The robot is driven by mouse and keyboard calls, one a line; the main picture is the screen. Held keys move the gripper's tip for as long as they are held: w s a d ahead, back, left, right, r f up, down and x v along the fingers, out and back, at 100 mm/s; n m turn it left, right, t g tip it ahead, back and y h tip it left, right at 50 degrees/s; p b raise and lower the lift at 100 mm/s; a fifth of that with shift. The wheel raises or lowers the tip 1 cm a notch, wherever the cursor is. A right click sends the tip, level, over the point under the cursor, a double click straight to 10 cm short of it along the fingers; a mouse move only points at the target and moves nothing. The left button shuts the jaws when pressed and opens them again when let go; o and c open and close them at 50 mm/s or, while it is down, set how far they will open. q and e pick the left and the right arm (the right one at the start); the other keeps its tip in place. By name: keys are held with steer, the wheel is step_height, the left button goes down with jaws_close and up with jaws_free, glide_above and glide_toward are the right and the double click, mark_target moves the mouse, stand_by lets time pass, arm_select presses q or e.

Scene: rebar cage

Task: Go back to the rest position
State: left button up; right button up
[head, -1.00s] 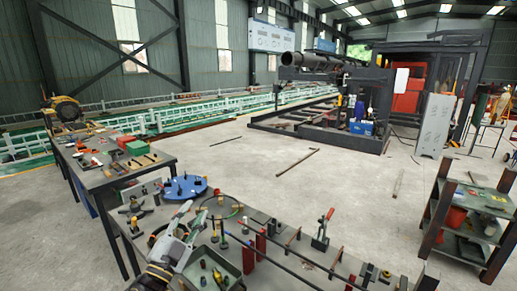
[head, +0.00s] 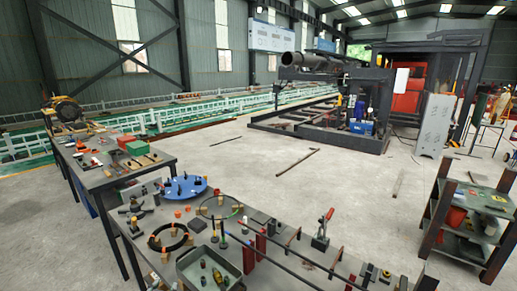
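Neither of my grippers shows in the head view. The near workbench (head: 290,262) lies across the bottom of the view, its top fully uncovered by my arms. On its left part a black ring (head: 168,250) lies around or against several small posts with orange tops. A grey-green tray (head: 236,284) with a few small parts in it sits in front. A blue round plate (head: 185,187) with dark pegs is behind. A thin green ring (head: 221,207) lies to the right of the black ring.
A second bench (head: 108,178) with tools and green and red boxes stands at the left. A dark shelf (head: 442,205) stands at the right. Long dark bars (head: 290,258) and a red-handled clamp (head: 322,230) are on the near bench. The floor (head: 270,150) beyond is mostly open.

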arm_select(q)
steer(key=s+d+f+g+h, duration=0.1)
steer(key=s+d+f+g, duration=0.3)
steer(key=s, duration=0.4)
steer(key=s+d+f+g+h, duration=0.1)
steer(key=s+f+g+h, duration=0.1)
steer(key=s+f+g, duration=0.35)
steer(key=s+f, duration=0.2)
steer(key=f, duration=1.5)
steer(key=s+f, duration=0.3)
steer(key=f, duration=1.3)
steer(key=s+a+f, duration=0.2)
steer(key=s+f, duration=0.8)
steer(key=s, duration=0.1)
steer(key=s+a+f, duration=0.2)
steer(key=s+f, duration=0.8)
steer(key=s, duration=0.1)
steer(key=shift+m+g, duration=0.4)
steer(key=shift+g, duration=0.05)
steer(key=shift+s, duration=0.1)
